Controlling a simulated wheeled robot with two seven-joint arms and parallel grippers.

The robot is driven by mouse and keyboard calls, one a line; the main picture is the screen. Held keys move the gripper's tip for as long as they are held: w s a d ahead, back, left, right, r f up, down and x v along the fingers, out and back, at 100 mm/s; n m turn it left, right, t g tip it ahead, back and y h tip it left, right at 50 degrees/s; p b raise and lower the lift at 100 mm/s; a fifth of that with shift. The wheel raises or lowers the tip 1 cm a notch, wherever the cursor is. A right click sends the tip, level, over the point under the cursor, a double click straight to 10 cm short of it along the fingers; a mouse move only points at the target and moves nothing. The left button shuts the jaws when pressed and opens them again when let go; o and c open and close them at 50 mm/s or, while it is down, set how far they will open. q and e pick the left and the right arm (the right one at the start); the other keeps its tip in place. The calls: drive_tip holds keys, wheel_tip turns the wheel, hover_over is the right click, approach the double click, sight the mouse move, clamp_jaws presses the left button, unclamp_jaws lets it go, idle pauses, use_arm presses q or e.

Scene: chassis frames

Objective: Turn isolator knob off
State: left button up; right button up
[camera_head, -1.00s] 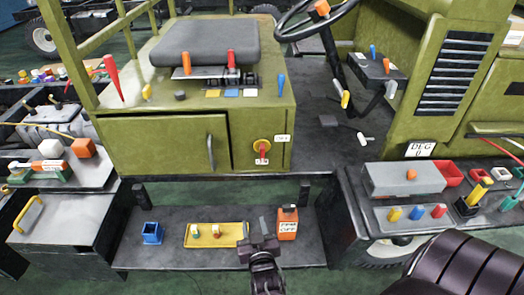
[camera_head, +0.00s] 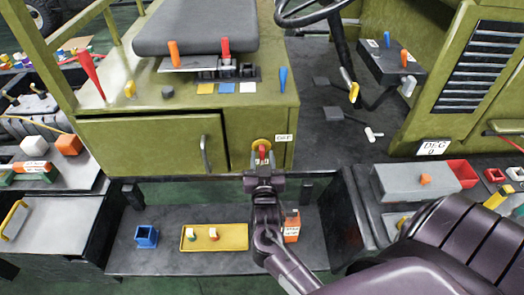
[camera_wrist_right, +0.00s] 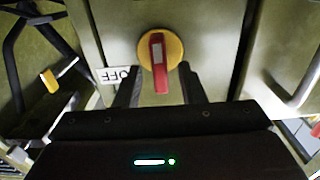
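The isolator knob is a yellow disc (camera_head: 262,143) with a red handle (camera_head: 263,152) on the olive chassis panel. In the right wrist view the yellow disc (camera_wrist_right: 174,47) and red handle (camera_wrist_right: 159,66) are close ahead. An OFF label (camera_head: 283,137) is beside the knob; it also shows in the right wrist view (camera_wrist_right: 115,75). My right gripper (camera_head: 264,174) is just in front of the knob. Its fingers are open, one on each side of the handle, with visible gaps. My left gripper is out of view.
A drawer front with a handle (camera_head: 206,155) is left of the knob. Below, a dark shelf holds a blue cup (camera_head: 146,237), a yellow tray (camera_head: 215,245) and an orange box (camera_head: 292,232). A grey box (camera_head: 412,183) stands on the right-hand bench.

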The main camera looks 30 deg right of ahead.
drive_tip(key=shift+w+d, duration=0.35)
drive_tip(key=shift+w, duration=0.25)
drive_tip(key=shift+w+d+f, duration=0.1)
drive_tip(key=shift+w+d, duration=0.05)
drive_tip(key=shift+w, duration=0.15)
drive_tip(key=shift+w+d, duration=0.1)
drive_tip(key=c, duration=0.8)
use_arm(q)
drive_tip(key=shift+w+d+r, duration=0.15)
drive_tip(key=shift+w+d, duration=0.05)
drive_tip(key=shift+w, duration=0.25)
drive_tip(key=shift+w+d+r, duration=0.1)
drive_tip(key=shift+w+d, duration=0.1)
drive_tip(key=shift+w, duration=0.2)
